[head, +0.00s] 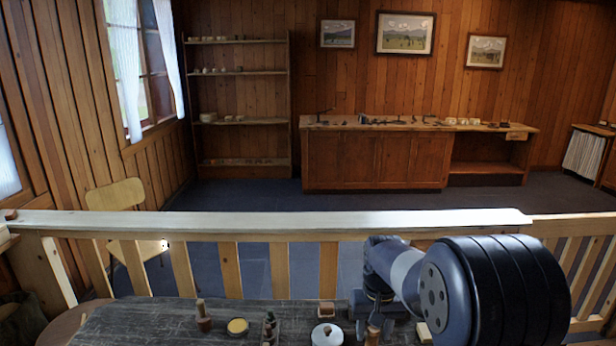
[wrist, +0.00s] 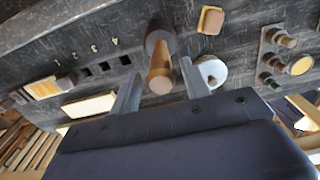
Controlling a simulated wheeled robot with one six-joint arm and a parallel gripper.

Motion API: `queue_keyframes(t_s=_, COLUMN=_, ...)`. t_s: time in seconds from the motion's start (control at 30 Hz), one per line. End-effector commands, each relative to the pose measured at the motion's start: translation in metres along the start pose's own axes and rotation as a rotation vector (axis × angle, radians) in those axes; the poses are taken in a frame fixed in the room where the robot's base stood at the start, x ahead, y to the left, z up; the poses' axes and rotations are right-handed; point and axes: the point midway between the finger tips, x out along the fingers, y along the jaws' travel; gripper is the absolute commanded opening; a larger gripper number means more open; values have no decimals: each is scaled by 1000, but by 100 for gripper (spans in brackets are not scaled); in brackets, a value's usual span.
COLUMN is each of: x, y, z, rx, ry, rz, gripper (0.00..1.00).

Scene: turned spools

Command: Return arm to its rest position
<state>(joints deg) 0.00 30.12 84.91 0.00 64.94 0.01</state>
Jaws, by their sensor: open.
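My gripper (wrist: 158,88) is open in the wrist view, its two grey fingers apart. A turned wooden spool (wrist: 160,70), with a dark brown end and a lighter tan body, shows between the fingers. Whether the fingers touch it I cannot tell. In the head view my arm comes in from the right and ends low over the dark table (head: 135,322). A brown spool (head: 373,336) shows just below the arm's end there, partly cut off by the bottom edge. The fingertips are not clear in that view.
A wooden railing (head: 270,222) runs behind the table.

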Motion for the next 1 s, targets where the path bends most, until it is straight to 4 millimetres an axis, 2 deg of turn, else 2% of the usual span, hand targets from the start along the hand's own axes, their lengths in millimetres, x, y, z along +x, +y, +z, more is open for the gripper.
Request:
queue_keyframes(t_s=0.2, x=44, y=0, z=1, rx=0, ry=-5, rz=0, gripper=44)
queue_keyframes(t_s=0.3, x=27, y=0, z=-1, rx=0, ry=6, rz=0, gripper=44)
queue_keyframes(t_s=0.5, x=9, y=0, z=0, rx=0, ry=2, rz=0, gripper=44)
queue_keyframes(t_s=0.7, x=3, y=0, z=0, rx=0, ry=1, rz=0, gripper=44)
queue_keyframes(t_s=1.0, x=6, y=0, z=0, rx=0, ry=-1, rz=0, gripper=44)
